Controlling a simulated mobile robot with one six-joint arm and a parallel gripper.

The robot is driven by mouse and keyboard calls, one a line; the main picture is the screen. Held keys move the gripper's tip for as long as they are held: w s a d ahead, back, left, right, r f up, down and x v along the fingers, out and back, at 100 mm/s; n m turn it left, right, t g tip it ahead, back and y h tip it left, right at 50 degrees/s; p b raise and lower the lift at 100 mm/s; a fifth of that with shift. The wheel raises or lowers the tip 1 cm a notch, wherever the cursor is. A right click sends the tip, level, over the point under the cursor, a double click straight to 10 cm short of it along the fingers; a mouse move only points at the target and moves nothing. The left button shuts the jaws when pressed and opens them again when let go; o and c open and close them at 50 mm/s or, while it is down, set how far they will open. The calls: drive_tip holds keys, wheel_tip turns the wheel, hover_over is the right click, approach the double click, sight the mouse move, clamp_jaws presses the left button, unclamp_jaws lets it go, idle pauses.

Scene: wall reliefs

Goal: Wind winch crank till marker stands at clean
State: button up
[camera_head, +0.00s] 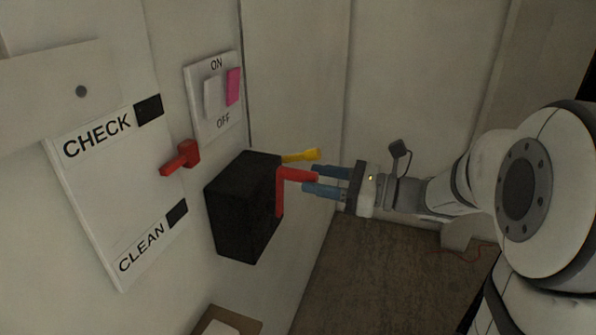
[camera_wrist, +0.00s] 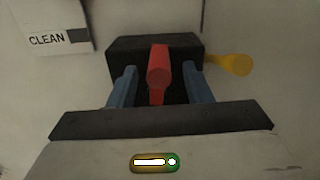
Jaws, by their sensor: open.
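The winch is a black box (camera_head: 236,212) on the wall, also in the wrist view (camera_wrist: 125,48). Its red crank (camera_head: 281,192) has a handle pointing out toward my gripper (camera_head: 312,180). My gripper is open, with one blue finger on each side of the red handle (camera_wrist: 158,65); I cannot tell whether either touches it. The white panel (camera_head: 105,195) reads CHECK at the top and CLEAN at the bottom, each beside a black mark. A red marker (camera_head: 181,160) stands at the panel's right edge, between the two marks. The CLEAN label (camera_wrist: 47,40) shows in the wrist view.
A yellow lever (camera_head: 301,156) sticks out of the box close beside the crank and my upper finger. An ON/OFF switch plate (camera_head: 215,95) with a pink part is above the box. A brown box-like thing (camera_head: 228,322) is below. Brown floor (camera_head: 375,275) is open at the lower right.

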sight(283, 172)
drive_tip(key=shift+p+x, duration=0.35)
drive_tip(key=shift+x, duration=2.05)
drive_tip(key=shift+w, duration=0.1)
drive_tip(key=shift+c, duration=0.6)
clamp_jaws()
drive_tip(key=shift+a, duration=0.1)
